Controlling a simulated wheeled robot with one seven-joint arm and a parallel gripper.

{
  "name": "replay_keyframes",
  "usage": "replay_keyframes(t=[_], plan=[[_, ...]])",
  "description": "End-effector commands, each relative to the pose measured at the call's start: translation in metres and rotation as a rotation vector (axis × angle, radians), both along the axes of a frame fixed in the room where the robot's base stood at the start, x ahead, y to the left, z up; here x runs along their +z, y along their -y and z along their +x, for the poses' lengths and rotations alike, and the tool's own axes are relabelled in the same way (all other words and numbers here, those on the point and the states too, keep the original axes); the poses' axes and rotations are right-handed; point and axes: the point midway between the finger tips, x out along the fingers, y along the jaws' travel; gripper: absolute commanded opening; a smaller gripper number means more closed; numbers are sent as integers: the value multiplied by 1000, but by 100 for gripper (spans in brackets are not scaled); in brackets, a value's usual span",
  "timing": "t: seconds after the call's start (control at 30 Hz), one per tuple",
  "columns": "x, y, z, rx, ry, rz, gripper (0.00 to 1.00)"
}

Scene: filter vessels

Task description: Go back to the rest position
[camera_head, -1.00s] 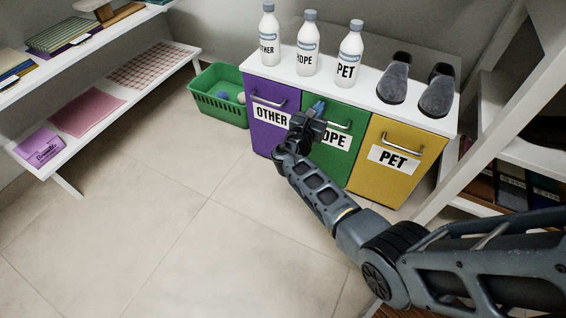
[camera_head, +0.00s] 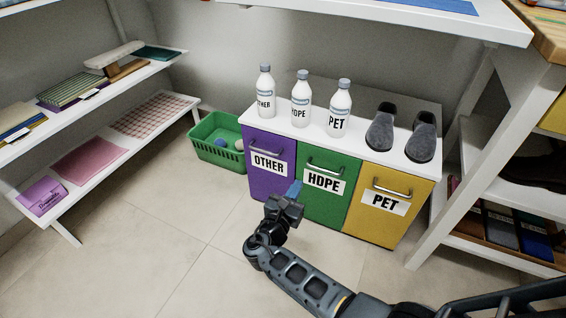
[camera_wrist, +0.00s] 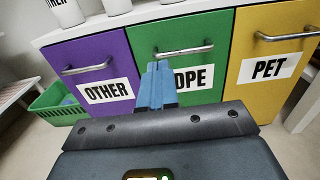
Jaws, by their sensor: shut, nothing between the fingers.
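My gripper (camera_head: 295,188) is shut and empty, its blue fingertips together in front of the cabinet, between the purple OTHER door (camera_head: 268,172) and the green HDPE door (camera_head: 322,189). In the wrist view its blue fingers (camera_wrist: 157,84) point at the green door, just below that door's handle (camera_wrist: 184,51); I cannot tell the exact gap. All three doors, including the yellow PET door (camera_head: 386,207), look closed.
White bottles (camera_head: 301,100) and a pair of dark grey slippers (camera_head: 381,127) stand on the white cabinet top. A green basket (camera_head: 217,143) is left of the cabinet. White shelves (camera_head: 75,165) stand at left, and another shelf (camera_head: 500,165) at right. The floor in front is clear.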

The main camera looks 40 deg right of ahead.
Motion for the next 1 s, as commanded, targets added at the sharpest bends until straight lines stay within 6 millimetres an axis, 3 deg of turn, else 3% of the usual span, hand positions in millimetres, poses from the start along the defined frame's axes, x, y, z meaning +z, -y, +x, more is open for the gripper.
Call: replay_keyframes(t=[0.27, 0.37, 0.47, 0.7, 0.87, 1.0], plan=[[-2, -2, -2, 1, 1, 4, 0], [-12, -4, -12, 12, 14, 48, 0], [-37, -10, -35, 39, 52, 161, 0], [-99, -47, -122, 98, 255, 613, 0], [-113, -82, -179, 99, 425, 926, 0], [-103, -114, -224, 76, 591, 1193, 0]])
